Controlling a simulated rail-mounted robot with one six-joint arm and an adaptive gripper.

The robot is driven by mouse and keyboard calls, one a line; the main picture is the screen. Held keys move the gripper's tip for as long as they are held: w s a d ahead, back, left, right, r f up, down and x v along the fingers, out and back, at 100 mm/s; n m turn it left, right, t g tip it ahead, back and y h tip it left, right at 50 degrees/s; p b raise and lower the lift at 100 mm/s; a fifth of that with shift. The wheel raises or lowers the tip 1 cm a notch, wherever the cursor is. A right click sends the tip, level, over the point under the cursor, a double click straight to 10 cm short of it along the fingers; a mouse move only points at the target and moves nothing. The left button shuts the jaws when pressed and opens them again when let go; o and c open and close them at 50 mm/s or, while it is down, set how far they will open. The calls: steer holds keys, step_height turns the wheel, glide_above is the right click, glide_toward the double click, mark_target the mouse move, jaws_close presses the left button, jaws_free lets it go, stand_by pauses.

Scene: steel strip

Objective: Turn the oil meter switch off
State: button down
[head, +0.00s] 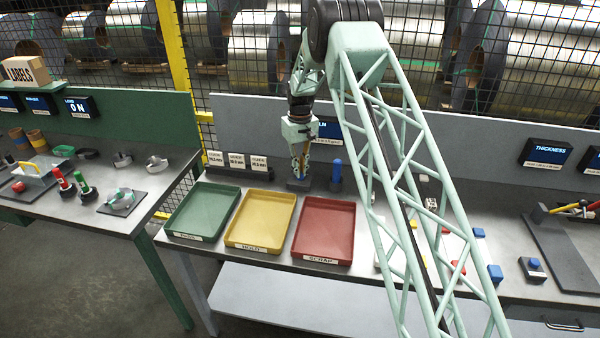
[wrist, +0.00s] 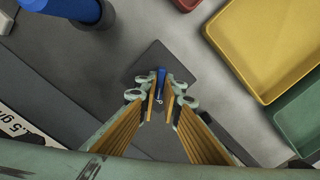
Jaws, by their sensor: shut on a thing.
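The switch shows in the wrist view as a thin blue lever (wrist: 161,76) on a dark square base plate (wrist: 150,62). My gripper (wrist: 161,98) is over the plate with its two fingers closed on the lever, one on each side. The lever's lower part is hidden between the fingertips. In the head view my gripper (head: 300,177) points down at the dark base (head: 297,185) at the back of the grey bench. The lever itself is hard to make out there. A display (head: 329,130) behind my gripper is partly hidden, and its text ends in "LM".
A blue-topped cylinder (head: 337,172) stands close to the right of my gripper. Green (head: 179,235), yellow (head: 239,246) and red (head: 302,257) trays lie in front. Small labelled cards (head: 237,160) stand at the left. The back panel (head: 260,115) rises close behind.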

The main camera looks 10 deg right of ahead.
steer(key=shift+n, duration=0.5)
steer(key=c, duration=2.8)
jaws_free()
steer(key=shift+r, duration=0.1)
steer(key=shift+r, duration=5.9)
